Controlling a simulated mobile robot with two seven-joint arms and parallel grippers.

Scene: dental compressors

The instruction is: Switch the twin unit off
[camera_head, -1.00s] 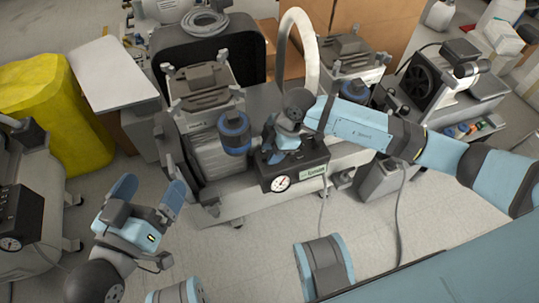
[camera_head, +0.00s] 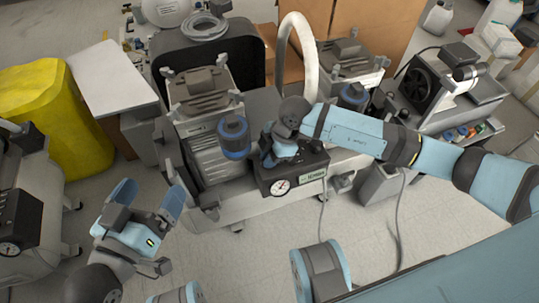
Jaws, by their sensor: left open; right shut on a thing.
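The twin unit (camera_head: 236,205) stands ahead on the floor, a grey compressor with two motor heads, one at the left (camera_head: 208,150) and one at the right (camera_head: 352,62). My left gripper (camera_head: 150,196) is open and empty, above the floor in front of the unit's left side.
Another compressor with a black gauge panel (camera_head: 18,225) stands at the left edge. A yellow bin (camera_head: 52,115) and a white-topped cabinet (camera_head: 108,72) are behind it. A machine with a black fan (camera_head: 425,82) stands at the right. A hose (camera_head: 397,225) hangs to the floor.

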